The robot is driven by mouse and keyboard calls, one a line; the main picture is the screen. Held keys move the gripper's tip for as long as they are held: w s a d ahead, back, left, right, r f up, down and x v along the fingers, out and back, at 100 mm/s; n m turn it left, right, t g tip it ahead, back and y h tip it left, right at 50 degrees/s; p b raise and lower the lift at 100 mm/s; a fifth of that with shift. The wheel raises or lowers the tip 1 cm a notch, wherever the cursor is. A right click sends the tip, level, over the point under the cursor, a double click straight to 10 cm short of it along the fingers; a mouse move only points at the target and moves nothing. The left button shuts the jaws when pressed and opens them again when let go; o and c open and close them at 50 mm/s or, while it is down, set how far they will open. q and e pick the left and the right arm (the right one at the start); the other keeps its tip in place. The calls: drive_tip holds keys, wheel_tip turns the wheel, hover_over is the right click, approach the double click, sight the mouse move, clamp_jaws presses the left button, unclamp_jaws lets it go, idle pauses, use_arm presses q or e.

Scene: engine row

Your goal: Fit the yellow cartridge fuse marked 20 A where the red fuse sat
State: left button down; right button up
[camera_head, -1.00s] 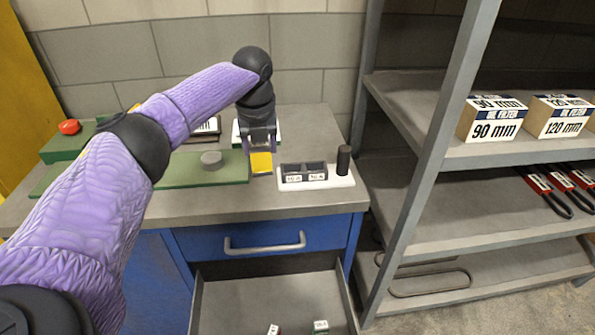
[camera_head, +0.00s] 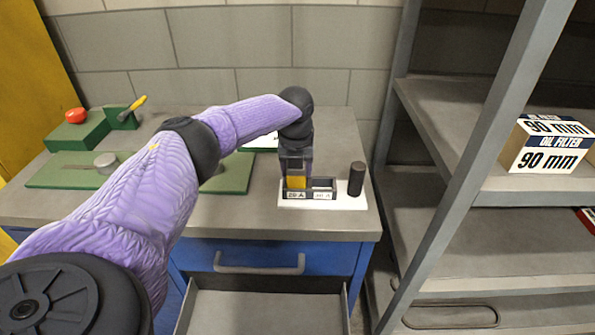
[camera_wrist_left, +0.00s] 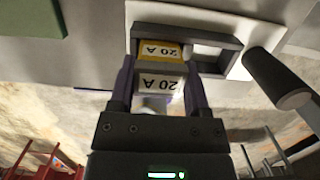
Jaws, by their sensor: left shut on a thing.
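The yellow fuse (camera_head: 297,182) is between the fingers of my left gripper (camera_head: 296,172). It is at the left slot of the dark two-slot holder (camera_head: 323,187) on a white base. In the left wrist view the yellow fuse (camera_wrist_left: 165,50) shows within the left part of the holder's frame (camera_wrist_left: 236,52), with a white 20 A label. A second 20 A marking shows just below it, between the fingers (camera_wrist_left: 160,88). The right slot looks empty. I cannot tell how deep the fuse sits. The red fuse and my right gripper are not in view.
A black cylinder (camera_head: 356,178) stands upright on the base's right end. A green board (camera_head: 230,175) lies left of the holder, partly behind my arm. A drawer (camera_head: 262,312) is open below the counter. A metal shelf (camera_head: 425,105) stands to the right.

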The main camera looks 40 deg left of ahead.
use_arm(q)
drive_tip(key=shift+r, duration=0.1)
drive_tip(key=shift+c, duration=0.3)
unclamp_jaws()
wheel_tip(320, 180, up, 12)
drive_tip(key=s+d+p, duration=0.1)
drive_tip(key=p, duration=0.2)
drive_tip(key=shift+s+p, duration=0.25)
drive_tip(key=shift+p, duration=0.15)
drive_tip(key=shift+d, duration=0.1)
